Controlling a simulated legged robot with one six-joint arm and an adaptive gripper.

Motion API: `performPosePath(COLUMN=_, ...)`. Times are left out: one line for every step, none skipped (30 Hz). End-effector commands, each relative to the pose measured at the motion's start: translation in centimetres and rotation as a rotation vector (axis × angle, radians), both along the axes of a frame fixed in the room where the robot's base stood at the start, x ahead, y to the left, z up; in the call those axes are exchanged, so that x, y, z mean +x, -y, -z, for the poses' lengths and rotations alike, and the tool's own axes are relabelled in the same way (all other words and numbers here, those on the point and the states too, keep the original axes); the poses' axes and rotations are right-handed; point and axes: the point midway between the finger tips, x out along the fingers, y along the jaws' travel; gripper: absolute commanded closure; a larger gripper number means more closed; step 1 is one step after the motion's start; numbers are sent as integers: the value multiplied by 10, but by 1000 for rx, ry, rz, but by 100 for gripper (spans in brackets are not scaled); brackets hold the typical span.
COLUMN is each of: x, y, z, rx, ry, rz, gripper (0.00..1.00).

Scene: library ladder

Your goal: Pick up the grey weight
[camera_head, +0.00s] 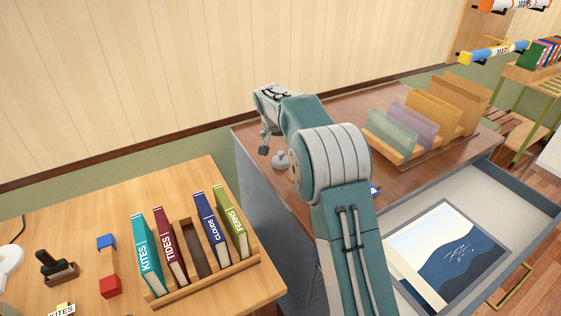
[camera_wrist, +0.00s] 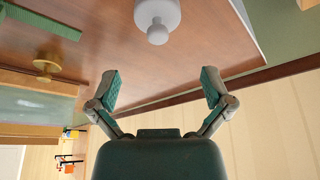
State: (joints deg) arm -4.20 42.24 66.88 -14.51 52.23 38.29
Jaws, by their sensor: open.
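The grey weight (camera_head: 280,161) stands on the brown top of the grey cabinet, near its left edge. It is light grey with a round knob. In the wrist view the grey weight (camera_wrist: 157,16) is at the top edge, partly cut off, its knob toward the gripper. My gripper (camera_head: 264,143) is above the cabinet's left edge, close to the weight. In the wrist view my gripper (camera_wrist: 160,88) has its two green-padded fingers spread apart with nothing between them. The weight lies beyond the fingertips, roughly in line with the gap.
A brass weight (camera_wrist: 46,67) stands near the grey one. A wooden file rack (camera_head: 440,138) with coloured folders is farther right on the cabinet. A drawer (camera_head: 470,262) holding a picture is open. A wooden table (camera_head: 215,295) with a book rack stands left.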

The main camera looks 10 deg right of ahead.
Motion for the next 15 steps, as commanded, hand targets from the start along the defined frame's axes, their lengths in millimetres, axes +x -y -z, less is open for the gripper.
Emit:
performPosePath(x=3, y=2, z=10, rx=-1, ry=-3, rz=1, gripper=0)
performPosePath(x=4, y=2, z=15, rx=0, ry=-4, rz=1, gripper=0)
performPosePath(x=7, y=3, z=21, rx=0, ry=-4, rz=1, gripper=0)
performPosePath(x=8, y=4, z=25, rx=-1, ry=-3, rz=1, gripper=0)
performPosePath(x=9, y=5, z=29, rx=-1, ry=-3, rz=0, gripper=0)
performPosePath(x=10, y=5, z=32, rx=0, ry=-1, rz=0, gripper=0)
performPosePath(x=11, y=5, z=33, rx=0, ry=-1, rz=0, gripper=0)
performPosePath(x=11, y=6, z=35, rx=-1, ry=0, rz=0, gripper=0)
performPosePath(x=11, y=6, z=38, rx=-1, ry=-1, rz=-1, gripper=0)
performPosePath(x=11, y=6, z=40, rx=-1, ry=-1, rz=-1, gripper=0)
performPosePath(x=12, y=7, z=44, rx=0, ry=-2, rz=-1, gripper=0)
performPosePath(x=12, y=7, z=50, rx=0, ry=-2, rz=-1, gripper=0)
performPosePath(x=12, y=8, z=54, rx=-1, ry=-4, rz=0, gripper=0)
performPosePath(x=12, y=8, z=59, rx=-1, ry=-4, rz=0, gripper=0)
performPosePath(x=13, y=9, z=65, rx=-1, ry=-3, rz=0, gripper=0)
